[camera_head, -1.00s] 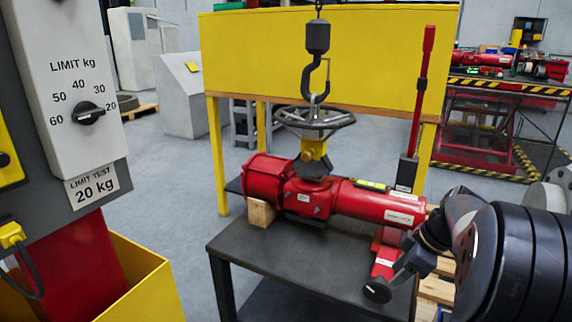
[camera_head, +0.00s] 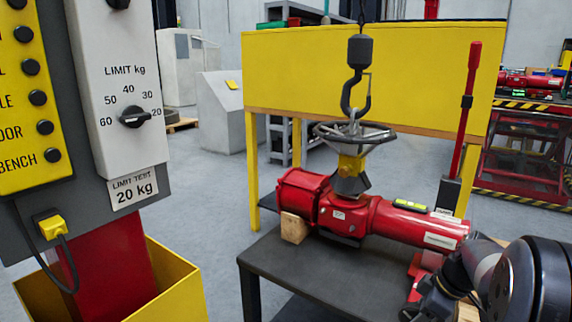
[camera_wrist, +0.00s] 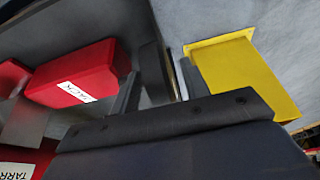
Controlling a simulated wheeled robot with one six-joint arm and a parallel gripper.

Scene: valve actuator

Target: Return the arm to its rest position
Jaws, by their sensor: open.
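My arm (camera_head: 500,285) reaches in at the lower right of the head view, beside the right end of the bench. My gripper, at the lower edge there, is mostly cut off. The red valve actuator (camera_head: 400,222) lies on the dark bench (camera_head: 285,265), to the left of my arm. A red jack block (camera_wrist: 75,72) with an upside-down label shows left of the fingers in the wrist view.
A hook (camera_head: 355,85) hangs at the actuator's handwheel (camera_head: 355,135). A red lever (camera_head: 466,110) stands upright behind my arm. The control panel (camera_head: 130,80) and yellow bin (camera_head: 185,285) fill the left. A yellow surface (camera_wrist: 245,75) lies right of the fingers. Grey floor is open between bin and bench.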

